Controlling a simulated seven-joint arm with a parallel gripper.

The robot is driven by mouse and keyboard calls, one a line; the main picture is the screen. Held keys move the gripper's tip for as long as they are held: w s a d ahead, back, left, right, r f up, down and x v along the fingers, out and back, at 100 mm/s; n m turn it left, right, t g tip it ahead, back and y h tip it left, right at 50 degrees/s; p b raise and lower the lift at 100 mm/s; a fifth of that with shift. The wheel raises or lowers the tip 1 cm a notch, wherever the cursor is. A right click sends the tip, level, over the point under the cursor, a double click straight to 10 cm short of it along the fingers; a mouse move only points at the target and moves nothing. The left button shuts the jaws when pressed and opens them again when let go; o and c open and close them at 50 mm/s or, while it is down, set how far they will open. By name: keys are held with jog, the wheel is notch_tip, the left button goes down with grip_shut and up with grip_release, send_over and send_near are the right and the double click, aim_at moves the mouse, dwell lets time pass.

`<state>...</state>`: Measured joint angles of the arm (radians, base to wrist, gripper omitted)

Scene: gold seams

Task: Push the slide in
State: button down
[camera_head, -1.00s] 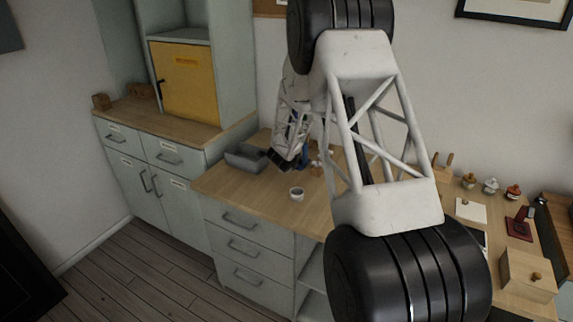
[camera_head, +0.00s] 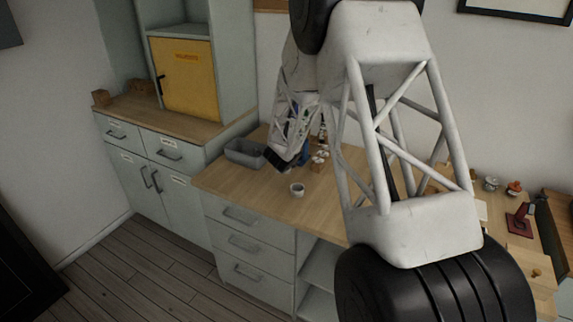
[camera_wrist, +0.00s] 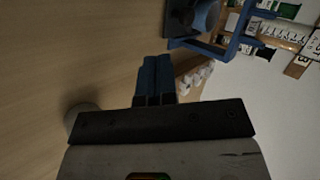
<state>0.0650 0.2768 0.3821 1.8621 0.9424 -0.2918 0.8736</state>
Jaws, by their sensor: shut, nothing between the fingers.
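My gripper (camera_wrist: 157,62) is shut and empty in the wrist view, its two dark blue fingers side by side. In the head view its end (camera_head: 280,158) hangs over the back of the wooden counter. A blue frame-like device (camera_wrist: 222,45) with a dark block (camera_wrist: 182,18) stands just beyond the fingertips in the wrist view. A gap shows between fingertips and device. In the head view only a bit of the blue device (camera_head: 304,154) shows beside my gripper. I cannot make out which part is the slide.
A wooden holder with white round pieces (camera_wrist: 197,76) stands close right of the fingers. A white cup (camera_head: 297,189) stands nearer the counter's front edge, and a grey bin (camera_head: 243,153) is left of my gripper. Bare counter (camera_head: 250,185) lies between cup and bin.

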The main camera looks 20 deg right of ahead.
jog(key=shift+v, duration=2.65)
jog(key=s+a+r+n+y, duration=0.2)
jog(key=s+a+r+n, duration=0.15)
jog(key=s+r, duration=0.25)
jog(key=s+a+r+n+g+y, duration=0.1)
jog(key=s+a+r+n, duration=0.1)
jog(key=s+r+n, duration=0.35)
jog(key=s+a+r+n+y, duration=0.2)
jog(key=s+a+r, duration=0.1)
jog(key=s+r, duration=0.4)
jog(key=s+r+n+g, duration=0.1)
jog(key=s+n, duration=0.4)
jog(key=s, duration=1.2)
jog(key=s+r+n+g+h, duration=0.1)
jog(key=s+n+g, duration=0.3)
jog(key=s, duration=1.3)
jog(key=shift+d+r+n+h, duration=0.35)
jog(key=shift+r+n, duration=0.25)
jog(key=shift+n, duration=0.5)
